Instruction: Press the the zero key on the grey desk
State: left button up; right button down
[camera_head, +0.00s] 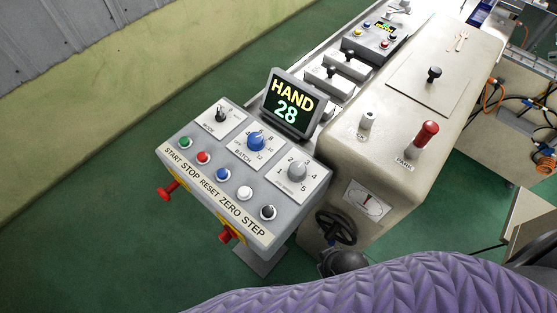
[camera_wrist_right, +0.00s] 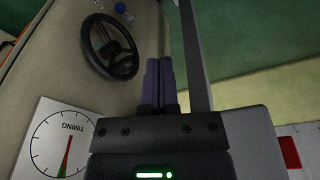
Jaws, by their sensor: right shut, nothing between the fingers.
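The grey desk (camera_head: 232,205) stands at the centre left in the head view, with a row of round keys along its front. The zero key (camera_head: 244,193) is the white one, above the ZERO label, between the blue reset key (camera_head: 222,174) and the black step key (camera_head: 268,212). The display (camera_head: 290,103) reads HAND 28. My right gripper (camera_wrist_right: 161,62) is shut and empty in the right wrist view, beside the handwheel (camera_wrist_right: 109,46). No fingertips show in the head view. My left gripper is out of view.
The green start key (camera_head: 184,142) and red stop key (camera_head: 203,158) sit farther left. Red knobs (camera_head: 168,191) project from the desk's front. The beige machine (camera_head: 400,120) stands to the right, with a handwheel (camera_head: 337,227) near the desk. Green floor is clear at left.

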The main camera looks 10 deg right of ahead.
jog(key=w+a+r+t+y+p, duration=0.15)
jog(key=r+p, duration=0.35)
jog(key=r, duration=0.5)
jog(key=w+a+r+p, duration=0.1)
jog(key=w+r+p, duration=0.3)
jog(key=r, duration=0.6)
jog(key=w+a+r+t+y+p, duration=0.15)
jog(key=r+p, duration=0.35)
jog(key=r, duration=0.5)
jog(key=m+t+y, duration=0.2)
jog(key=m+y, duration=0.1)
send_over(247, 194)
notch_tip(247, 194, down, 4)
jog(key=shift+a+p, duration=0.1)
jog(key=shift+p, duration=0.25)
jog(key=shift+f, duration=0.1)
notch_tip(247, 194, down, 8)
jog(key=b, duration=0.8)
jog(key=shift+f+b, duration=0.2)
jog(key=shift+b, duration=0.15)
jog(key=shift+f, duration=0.15)
jog(key=shift+f+b, duration=0.35)
jog(key=shift+f, duration=0.1)
